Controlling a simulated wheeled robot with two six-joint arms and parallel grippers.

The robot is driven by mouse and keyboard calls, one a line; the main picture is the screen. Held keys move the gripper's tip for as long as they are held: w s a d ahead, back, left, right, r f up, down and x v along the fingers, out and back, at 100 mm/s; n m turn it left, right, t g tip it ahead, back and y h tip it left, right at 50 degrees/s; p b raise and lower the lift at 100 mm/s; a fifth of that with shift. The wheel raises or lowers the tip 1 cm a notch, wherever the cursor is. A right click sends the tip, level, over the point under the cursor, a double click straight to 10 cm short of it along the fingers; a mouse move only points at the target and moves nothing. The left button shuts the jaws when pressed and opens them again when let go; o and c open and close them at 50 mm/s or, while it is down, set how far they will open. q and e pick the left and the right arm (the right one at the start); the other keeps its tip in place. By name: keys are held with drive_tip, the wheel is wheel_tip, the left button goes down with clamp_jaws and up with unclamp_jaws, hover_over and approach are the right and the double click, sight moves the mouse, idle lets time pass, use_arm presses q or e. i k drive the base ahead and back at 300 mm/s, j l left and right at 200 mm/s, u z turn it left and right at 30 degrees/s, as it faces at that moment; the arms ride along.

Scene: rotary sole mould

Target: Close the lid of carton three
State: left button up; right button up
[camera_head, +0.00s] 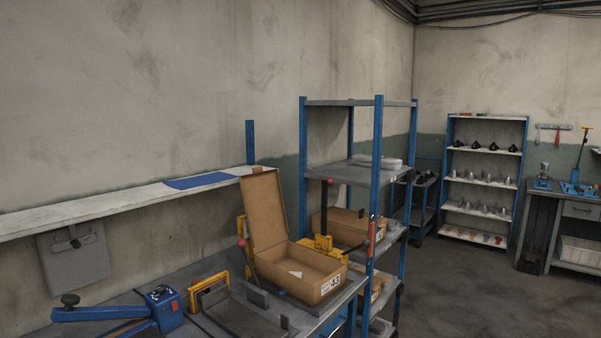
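A brown cardboard carton (303,277) stands on the grey bench at the bottom centre, with a white label on its front right that seems to read 43. Its lid (264,209) stands up, tilted slightly back on the left side, so the carton is open. A small pale piece lies inside. Another brown carton (345,226) sits on the blue rack behind it, partly hidden. I cannot tell from the labels which one is carton three. Neither of my grippers shows in this view.
A red-knobbed lever (243,243) and a yellow clamp (323,243) stand close to the carton. A yellow frame (208,290) and a blue tool (162,305) lie left on the bench. The blue rack (378,180) rises behind. Open floor (460,290) lies to the right.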

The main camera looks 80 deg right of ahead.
sight(263, 201)
drive_tip(key=z, duration=1.8)
